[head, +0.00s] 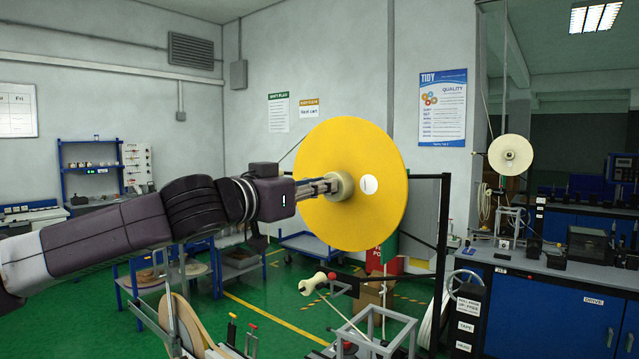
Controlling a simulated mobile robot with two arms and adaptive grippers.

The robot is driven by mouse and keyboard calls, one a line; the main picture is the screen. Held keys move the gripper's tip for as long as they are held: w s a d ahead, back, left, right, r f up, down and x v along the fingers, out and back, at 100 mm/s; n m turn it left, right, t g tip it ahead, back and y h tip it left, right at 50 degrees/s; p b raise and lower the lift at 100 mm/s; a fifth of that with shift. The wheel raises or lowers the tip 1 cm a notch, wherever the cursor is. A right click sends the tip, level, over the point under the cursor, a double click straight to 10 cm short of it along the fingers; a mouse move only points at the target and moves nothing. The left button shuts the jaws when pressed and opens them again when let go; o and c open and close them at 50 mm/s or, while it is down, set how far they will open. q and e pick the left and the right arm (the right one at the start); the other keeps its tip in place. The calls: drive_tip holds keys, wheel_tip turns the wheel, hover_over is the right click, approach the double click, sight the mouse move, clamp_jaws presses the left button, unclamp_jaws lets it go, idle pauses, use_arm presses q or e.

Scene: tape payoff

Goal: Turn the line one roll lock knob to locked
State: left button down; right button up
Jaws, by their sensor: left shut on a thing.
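A large yellow disc (375,220) stands upright in the middle of the head view. At its centre is a cream round knob (345,186), which looks like the roll lock knob. A white round spot (369,185) shows on the disc just right of it. My left gripper (329,187) reaches in from the left and is shut on the cream knob. Its fingers hide part of the knob. I see no marking that tells whether the knob is at locked. My right gripper is not in view.
Below the disc are a small cream spool (317,284), a metal frame (375,325) and a tan roll (185,325). A blue bench (570,305) with equipment and a cream reel (510,155) stands at the right. Green floor (265,325) shows between.

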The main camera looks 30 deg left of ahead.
use_arm(q)
drive_tip(key=shift+m+p, duration=2.3)
drive_tip(key=shift+m, duration=5.6)
drive_tip(key=c, duration=1.9)
unclamp_jaws()
drive_tip(key=shift+a, duration=0.1)
drive_tip(key=shift+s+a+f, duration=0.1)
drive_tip(key=shift+s+a, duration=0.05)
drive_tip(key=shift+s, duration=1.85)
drive_tip(key=shift+s+a+r, duration=0.1)
drive_tip(key=shift+s+a, duration=0.05)
drive_tip(key=shift+s, duration=1.8)
drive_tip(key=shift+s+a+f, duration=0.1)
drive_tip(key=shift+s+a, duration=0.05)
drive_tip(key=shift+s, duration=1.85)
